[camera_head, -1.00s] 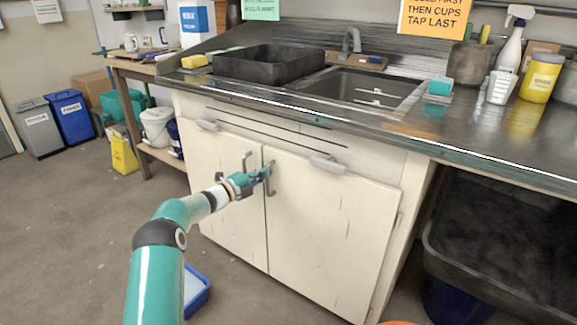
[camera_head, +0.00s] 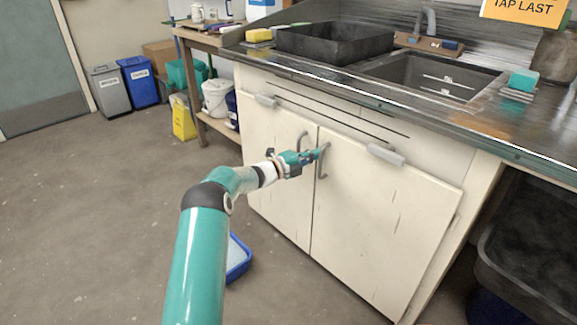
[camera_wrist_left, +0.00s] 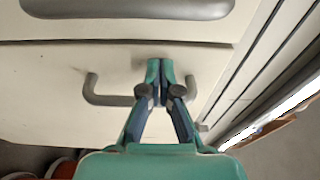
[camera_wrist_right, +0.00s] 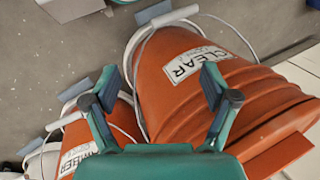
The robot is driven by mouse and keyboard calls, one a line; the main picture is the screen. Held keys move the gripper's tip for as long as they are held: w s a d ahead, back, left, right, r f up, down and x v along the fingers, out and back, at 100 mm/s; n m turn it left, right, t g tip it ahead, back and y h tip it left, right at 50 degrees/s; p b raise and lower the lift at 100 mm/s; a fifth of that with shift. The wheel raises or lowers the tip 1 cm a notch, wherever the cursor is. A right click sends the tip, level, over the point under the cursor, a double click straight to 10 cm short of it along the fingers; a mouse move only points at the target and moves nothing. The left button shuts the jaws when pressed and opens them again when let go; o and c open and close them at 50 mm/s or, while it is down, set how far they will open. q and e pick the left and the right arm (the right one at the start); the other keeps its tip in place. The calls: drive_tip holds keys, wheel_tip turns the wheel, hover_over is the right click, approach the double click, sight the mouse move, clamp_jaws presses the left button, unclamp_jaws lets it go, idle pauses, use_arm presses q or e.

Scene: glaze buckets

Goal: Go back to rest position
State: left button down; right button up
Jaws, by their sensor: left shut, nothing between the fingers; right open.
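My left gripper (camera_head: 319,153) is at the upper part of the right cabinet door's handle (camera_head: 323,169). In the left wrist view its fingers (camera_wrist_left: 160,72) are shut together in front of a grey bar handle (camera_wrist_left: 115,100), hiding part of it. Nothing shows pinched between them; I cannot tell whether they touch the handle. The cabinet doors (camera_head: 375,215) look shut. My right gripper (camera_wrist_right: 160,82) shows only in the right wrist view. It is open and empty, with its fingers apart in front of an orange bucket labelled CLEAR (camera_wrist_right: 190,67).
Another orange bucket (camera_wrist_right: 82,142) stands beside the CLEAR one. A blue tray (camera_head: 238,258) lies on the floor by the cabinet. The counter (camera_head: 490,125) holds a black basin (camera_head: 335,45) beside the sink. A dark bin (camera_head: 535,240) stands under the counter. Floor at left is open.

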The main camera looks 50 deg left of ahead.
use_arm(q)
drive_tip(key=s+a, duration=0.2)
drive_tip(key=s, duration=0.9)
drive_tip(key=w+d+f+n+g, duration=0.2)
drive_tip(key=d+f+n+g, duration=0.4)
drive_tip(key=d+f+n, duration=1.25)
drive_tip(key=s+d+f+g, duration=0.3)
drive_tip(key=s+d+f, duration=0.2)
drive_tip(key=d, duration=0.4)
drive_tip(key=s+d+f+g, duration=0.2)
drive_tip(key=s+d+f, duration=0.35)
drive_tip(key=d, duration=0.45)
drive_tip(key=s+d+f+n+g, duration=0.1)
drive_tip(key=s+d+g, duration=0.15)
drive_tip(key=s, duration=0.35)
drive_tip(key=s+d+f+n+g+h, duration=0.1)
drive_tip(key=s+d+g, duration=0.15)
drive_tip(key=s, duration=0.35)
drive_tip(key=s+d+f+n+g, duration=0.1)
drive_tip(key=s+d, duration=0.3)
drive_tip(key=s, duration=0.2)
wheel_tip(320, 180, up, 29)
drive_tip(key=p, duration=2.8)
drive_tip(key=shift+a, duration=0.2)
